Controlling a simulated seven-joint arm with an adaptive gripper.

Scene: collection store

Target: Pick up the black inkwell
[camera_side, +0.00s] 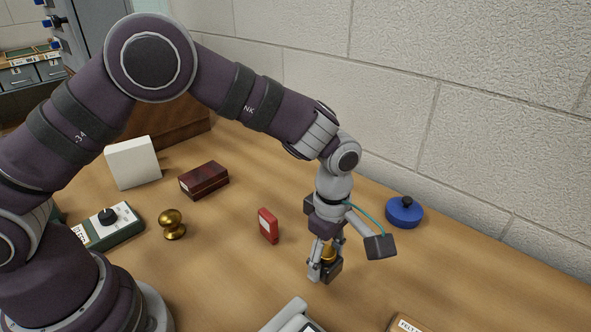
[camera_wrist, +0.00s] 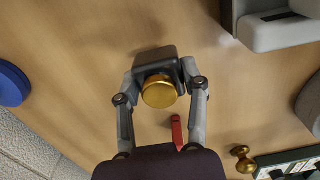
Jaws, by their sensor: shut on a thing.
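The black inkwell (camera_side: 334,267) has a square dark body and a round brass lid. In the side view it stands upright at the table's front middle, partly hidden by my gripper (camera_side: 325,266). In the wrist view the inkwell (camera_wrist: 155,58) sits between the two fingers of my gripper (camera_wrist: 160,80), with its brass lid facing the camera. My gripper is shut on the inkwell, one finger on each side. I cannot tell whether its base is touching the wooden table (camera_side: 390,270).
A blue lidded pot (camera_side: 404,212) is by the wall. A brass knob (camera_side: 172,224), dark red case (camera_side: 204,180), white block (camera_side: 132,162) and green dial box (camera_side: 110,226) are further left. A grey device (camera_side: 292,318) is in front.

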